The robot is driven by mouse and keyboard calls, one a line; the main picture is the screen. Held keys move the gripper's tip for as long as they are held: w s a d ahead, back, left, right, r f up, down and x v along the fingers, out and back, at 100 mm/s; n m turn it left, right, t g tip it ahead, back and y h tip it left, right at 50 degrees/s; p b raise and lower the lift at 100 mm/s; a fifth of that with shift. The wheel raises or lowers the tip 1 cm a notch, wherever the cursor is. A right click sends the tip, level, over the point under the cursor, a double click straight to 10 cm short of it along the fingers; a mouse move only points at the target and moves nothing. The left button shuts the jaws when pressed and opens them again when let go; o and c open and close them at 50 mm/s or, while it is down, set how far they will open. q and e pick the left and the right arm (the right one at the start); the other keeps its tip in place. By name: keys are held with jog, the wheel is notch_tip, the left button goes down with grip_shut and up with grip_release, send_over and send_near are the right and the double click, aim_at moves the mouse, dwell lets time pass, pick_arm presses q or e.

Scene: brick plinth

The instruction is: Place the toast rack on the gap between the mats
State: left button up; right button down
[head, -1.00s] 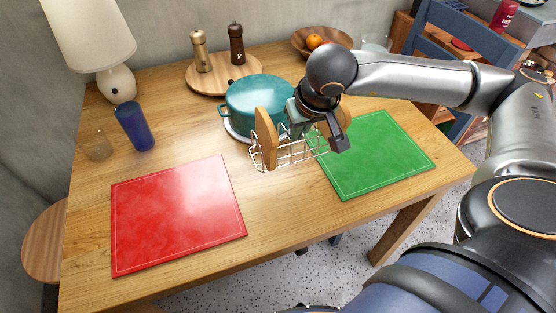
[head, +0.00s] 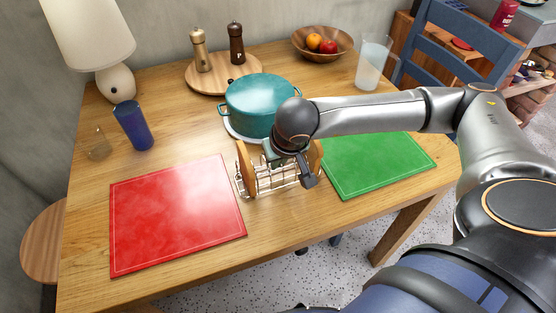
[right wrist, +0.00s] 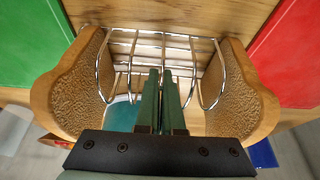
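The toast rack (head: 246,168) has two wooden end pieces joined by silver wire and is upright over the bare strip between the red mat (head: 178,213) and the green mat (head: 378,165). My right gripper (head: 281,160) comes down on the rack's middle. In the right wrist view its two green fingers (right wrist: 162,88) are close together on the wires, between the wooden ends (right wrist: 78,85). The green mat (right wrist: 28,45) is left and the red mat (right wrist: 292,55) right there. I cannot tell whether the rack touches the table. My left gripper is out of view.
A teal pot (head: 262,104) stands close behind the rack. A blue cup (head: 134,126), a clear glass (head: 98,146) and a lamp (head: 117,82) are at the left. A fruit bowl (head: 322,44) and a pitcher (head: 372,65) are at the back right.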

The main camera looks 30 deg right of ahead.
jog(key=c, duration=1.1)
grip_release()
jog(key=shift+o, duration=0.2)
jog(key=shift+r, duration=0.2)
jog(key=p+v, duration=0.1)
jog(key=v, duration=1)
jog(key=shift+s+r+p, duration=0.2)
jog(key=shift+r+p, duration=0.15)
